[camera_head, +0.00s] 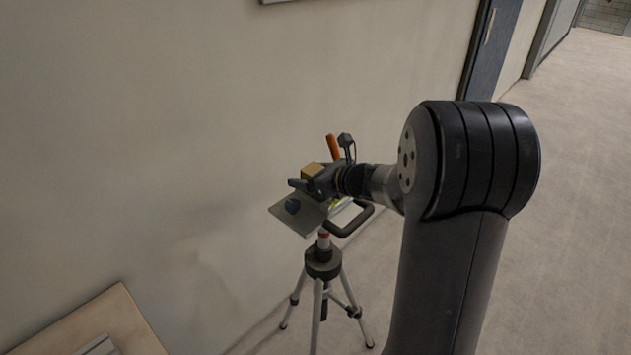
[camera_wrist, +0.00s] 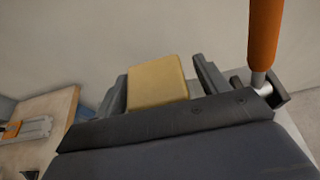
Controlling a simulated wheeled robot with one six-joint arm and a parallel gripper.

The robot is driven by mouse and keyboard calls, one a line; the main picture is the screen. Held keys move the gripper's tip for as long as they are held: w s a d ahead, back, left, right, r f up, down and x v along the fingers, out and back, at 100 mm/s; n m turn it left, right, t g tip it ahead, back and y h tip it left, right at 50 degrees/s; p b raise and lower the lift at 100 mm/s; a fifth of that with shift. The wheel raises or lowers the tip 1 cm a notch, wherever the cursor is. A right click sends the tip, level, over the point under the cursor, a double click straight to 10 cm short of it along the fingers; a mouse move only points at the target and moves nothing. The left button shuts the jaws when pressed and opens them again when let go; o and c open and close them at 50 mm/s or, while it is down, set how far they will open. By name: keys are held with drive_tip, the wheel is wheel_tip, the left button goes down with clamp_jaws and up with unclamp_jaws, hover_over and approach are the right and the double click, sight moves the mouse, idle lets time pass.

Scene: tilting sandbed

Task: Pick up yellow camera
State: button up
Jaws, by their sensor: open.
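The yellow camera (camera_wrist: 158,82) shows in the wrist view as a tan-yellow block between the two fingers of my gripper (camera_wrist: 160,85). Gaps seem to show between the block and the fingers, the right one wider. In the head view the yellow camera (camera_head: 312,171) is a small yellow block at the end of my gripper (camera_head: 305,182), partly covered by it. My gripper is open around the block. What the block rests on is hidden by the gripper.
A tripod (camera_head: 323,262) carries a tilted grey plate (camera_head: 292,212) just below my gripper. An orange handle (camera_wrist: 265,35) stands close to the gripper's right side. A wooden table (camera_head: 105,325) is at lower left. The wall is close behind; open floor lies to the right.

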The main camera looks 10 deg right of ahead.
drive_tip(key=shift+c, duration=0.4)
drive_tip(key=c, duration=1.3)
drive_tip(key=shift+r, duration=0.1)
